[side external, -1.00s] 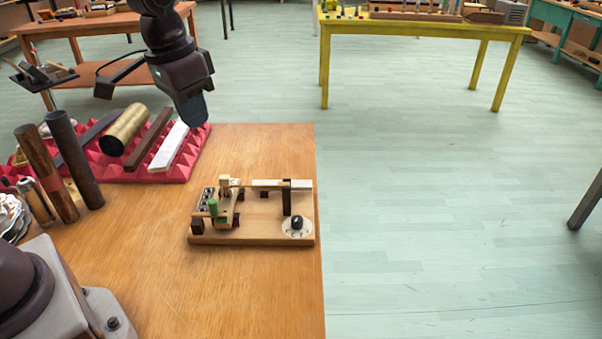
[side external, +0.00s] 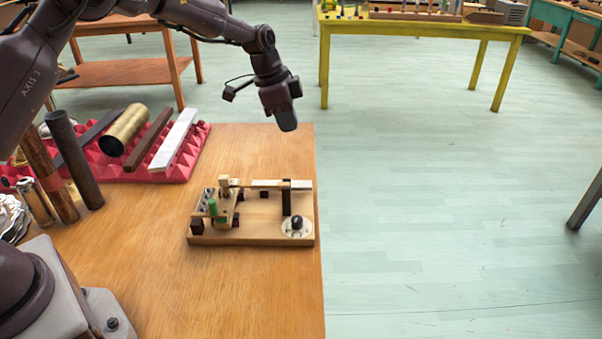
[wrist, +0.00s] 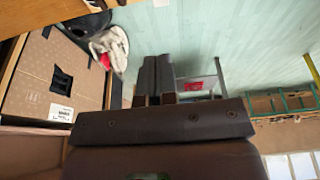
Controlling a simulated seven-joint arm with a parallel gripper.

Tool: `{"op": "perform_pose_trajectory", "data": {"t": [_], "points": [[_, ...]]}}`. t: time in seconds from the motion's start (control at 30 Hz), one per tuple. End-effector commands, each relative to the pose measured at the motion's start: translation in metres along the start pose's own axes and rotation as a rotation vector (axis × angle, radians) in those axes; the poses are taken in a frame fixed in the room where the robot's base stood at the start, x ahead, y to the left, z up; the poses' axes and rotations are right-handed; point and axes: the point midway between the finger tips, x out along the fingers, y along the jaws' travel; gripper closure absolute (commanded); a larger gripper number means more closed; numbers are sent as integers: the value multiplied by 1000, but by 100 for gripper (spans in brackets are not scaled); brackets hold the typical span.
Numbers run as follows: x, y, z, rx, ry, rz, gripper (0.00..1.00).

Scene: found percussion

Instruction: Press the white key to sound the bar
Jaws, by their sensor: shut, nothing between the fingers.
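A small wooden mechanism (side external: 262,237) sits near the table's right edge in the side view. A pale white key-like strip (side external: 266,184) runs along its back to the right, past a dark upright post (side external: 287,198). A white dial with a black knob (side external: 297,225) is at its front right, and a green peg (side external: 212,207) at its left. My gripper (side external: 288,123) is shut and empty, held in the air above and behind the strip, touching nothing. Its dark fingers also show together in the wrist view (wrist: 155,78). The mechanism is not seen in the wrist view.
A red foam pad (side external: 190,165) at the left holds a white bar (side external: 174,140), a dark wooden bar (side external: 149,139) and a brass tube (side external: 124,130). Dark upright rods (side external: 75,160) stand nearby. The table (side external: 240,290) is clear in front of the mechanism. A cardboard box (wrist: 60,80) shows in the wrist view.

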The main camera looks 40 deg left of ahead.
Motion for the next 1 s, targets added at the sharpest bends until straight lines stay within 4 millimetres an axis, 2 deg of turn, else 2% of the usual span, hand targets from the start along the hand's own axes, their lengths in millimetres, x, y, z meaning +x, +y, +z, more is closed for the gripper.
{"op": "perform_pose_trajectory", "data": {"t": [0.27,0.43,0.57,0.8,1.0], "points": [[0,0,0,-1,-1,0,100],[14,1,0,-1,-3,2,100],[37,1,1,-2,-4,2,100],[90,1,1,-1,-4,3,100],[122,1,7,-3,-3,1,100]]}}
